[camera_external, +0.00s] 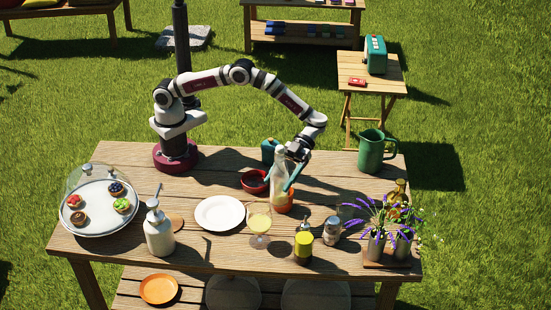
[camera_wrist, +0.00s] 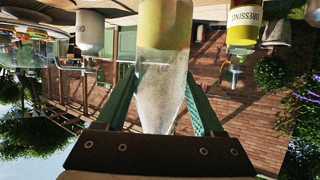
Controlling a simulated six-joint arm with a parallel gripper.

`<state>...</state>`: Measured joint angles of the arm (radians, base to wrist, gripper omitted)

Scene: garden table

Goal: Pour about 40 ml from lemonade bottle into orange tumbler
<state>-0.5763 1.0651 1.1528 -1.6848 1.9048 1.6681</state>
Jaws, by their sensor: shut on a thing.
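The lemonade bottle (camera_external: 280,169) is clear, with pale yellow liquid in its lower part. My gripper (camera_external: 283,177) is shut on it, one green finger on each side. In the wrist view, which is upside down, the bottle (camera_wrist: 163,75) stands between the fingers, its neck toward the palm; it looks about upright. The orange tumbler (camera_external: 284,208) shows at the bottle's lower end in the external view. The two overlap there, so I cannot tell whether they touch. I cannot make out the tumbler in the wrist view.
A stemmed glass (camera_external: 258,222) of yellow drink, a white plate (camera_external: 220,212) and a red bowl (camera_external: 252,186) stand left of the bottle. A dressing bottle (camera_external: 303,247), a shaker (camera_external: 332,231) and flower vases (camera_external: 376,247) stand right. A green pitcher (camera_external: 371,153) is at the back.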

